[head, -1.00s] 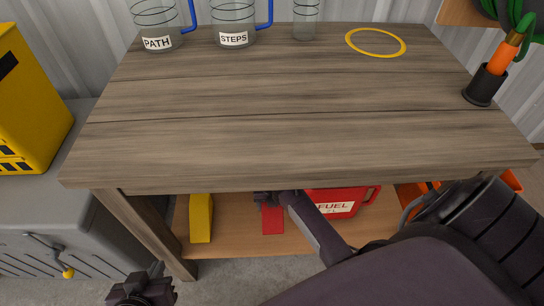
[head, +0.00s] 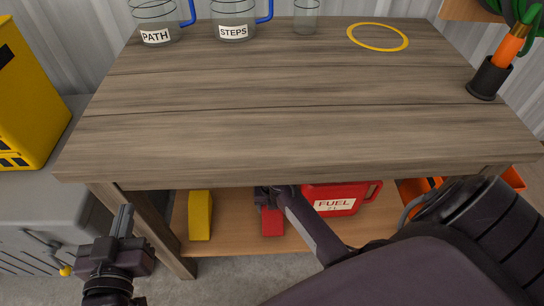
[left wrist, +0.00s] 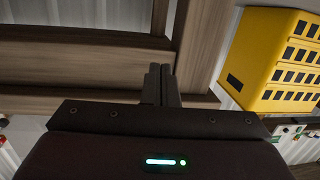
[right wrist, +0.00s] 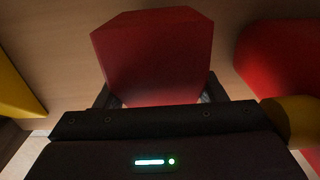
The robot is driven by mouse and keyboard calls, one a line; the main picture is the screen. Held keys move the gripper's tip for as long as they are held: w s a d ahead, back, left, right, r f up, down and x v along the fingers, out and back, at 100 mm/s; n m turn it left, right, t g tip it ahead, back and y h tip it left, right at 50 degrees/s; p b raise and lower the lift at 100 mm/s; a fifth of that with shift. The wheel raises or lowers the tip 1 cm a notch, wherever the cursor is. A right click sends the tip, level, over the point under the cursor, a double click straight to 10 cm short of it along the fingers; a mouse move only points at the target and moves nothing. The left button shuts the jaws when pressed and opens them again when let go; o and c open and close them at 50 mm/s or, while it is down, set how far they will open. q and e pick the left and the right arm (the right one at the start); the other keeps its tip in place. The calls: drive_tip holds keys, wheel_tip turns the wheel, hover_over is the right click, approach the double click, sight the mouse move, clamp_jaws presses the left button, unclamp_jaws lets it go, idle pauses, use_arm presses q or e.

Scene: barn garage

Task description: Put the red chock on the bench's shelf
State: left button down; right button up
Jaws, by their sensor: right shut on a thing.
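The red chock (head: 272,223) is at the bench's lower shelf (head: 235,243), between a yellow block and a red fuel can. I cannot tell whether its base touches the shelf. My right gripper (head: 272,199) reaches in under the bench top and is shut on the chock. In the right wrist view the red chock (right wrist: 155,55) sits between the fingers, with its lower part hidden by the gripper body. My left gripper (head: 123,220) is empty and shut, fingers pointing up, beside the bench's front left leg. Its closed fingers show in the left wrist view (left wrist: 160,82).
A yellow block (head: 200,215) stands left of the chock, and a red fuel can (head: 335,198) stands right. The bench top (head: 290,140) overhangs the shelf. Jars, a yellow ring (head: 377,37) and a black cup (head: 488,80) stand on top. A grey cabinet is at left.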

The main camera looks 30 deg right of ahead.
use_arm(q)
drive_tip(key=shift+w+r+t, duration=0.15)
drive_tip(key=shift+r+t, duration=0.15)
drive_tip(key=shift+r, duration=0.3)
use_arm(e)
drive_tip(key=shift+f, duration=0.4)
drive_tip(key=shift+f, duration=0.15)
drive_tip(key=o, duration=1.4)
use_arm(q)
drive_tip(key=shift+r+h, duration=0.3)
drive_tip(key=shift+r, duration=0.05)
